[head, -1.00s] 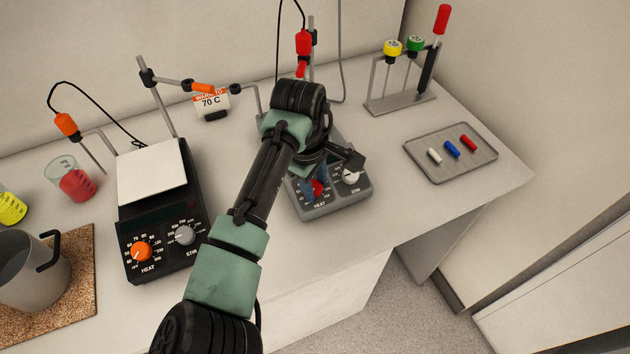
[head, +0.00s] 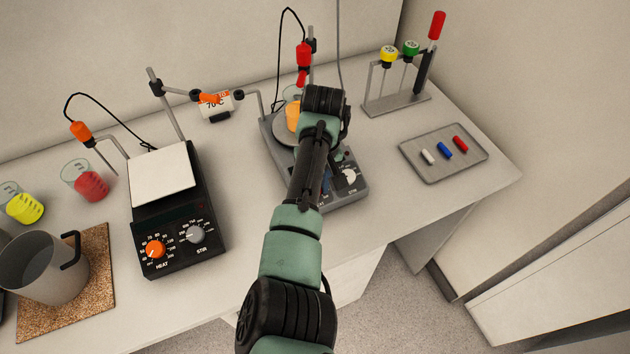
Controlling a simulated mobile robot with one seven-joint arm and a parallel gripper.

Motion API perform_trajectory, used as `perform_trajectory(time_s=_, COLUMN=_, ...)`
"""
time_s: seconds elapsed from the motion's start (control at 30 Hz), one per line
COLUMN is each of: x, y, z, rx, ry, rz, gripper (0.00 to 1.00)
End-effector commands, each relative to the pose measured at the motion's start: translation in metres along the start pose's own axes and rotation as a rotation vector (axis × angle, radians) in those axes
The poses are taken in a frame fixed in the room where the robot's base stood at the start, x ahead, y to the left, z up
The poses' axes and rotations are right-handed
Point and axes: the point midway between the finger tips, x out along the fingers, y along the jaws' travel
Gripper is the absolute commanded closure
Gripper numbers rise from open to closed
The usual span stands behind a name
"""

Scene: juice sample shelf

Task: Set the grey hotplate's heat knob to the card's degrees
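The grey hotplate (head: 350,192) stands in the middle of the bench, with a beaker of orange liquid (head: 292,117) on its round plate. Its white stir knob (head: 348,175) shows at the front right. Its heat knob, at the front left, is hidden behind my arm. The white card with an orange band (head: 216,104) stands at the back and reads 70 C, its upper part partly covered by an orange clamp grip. My gripper (head: 326,186) is at the hotplate's front panel, mostly hidden by my arm; only a bluish sliver shows, so its opening is unclear.
A black hotplate (head: 180,250) with orange heat and grey stir knobs stands to the left. Beakers with red (head: 91,185) and yellow (head: 25,208) liquid and a metal jug (head: 45,270) are further left. A tray (head: 440,172) and a tool rack (head: 395,103) are at right.

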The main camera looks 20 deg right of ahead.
Motion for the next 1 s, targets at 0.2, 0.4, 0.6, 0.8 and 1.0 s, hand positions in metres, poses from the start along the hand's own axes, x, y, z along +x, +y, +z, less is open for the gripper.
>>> perform_trajectory(time_s=0.2, x=-0.0022, y=0.0006, z=-0.0009, rx=0.198, ry=0.003, rz=-0.055, gripper=1.0)
perform_trajectory(time_s=0.4, x=-0.0025, y=0.0012, z=-0.001, rx=0.382, ry=0.004, rz=-0.104, gripper=1.0)
perform_trajectory(time_s=0.6, x=-0.0027, y=0.0015, z=-0.0009, rx=0.566, ry=0.005, rz=-0.154, gripper=1.0)
perform_trajectory(time_s=0.8, x=-0.0035, y=0.0016, z=-0.0011, rx=0.749, ry=0.006, rz=-0.204, gripper=1.0)
perform_trajectory(time_s=1.0, x=-0.0039, y=0.0019, z=-0.001, rx=0.93, ry=0.007, rz=-0.253, gripper=1.0)
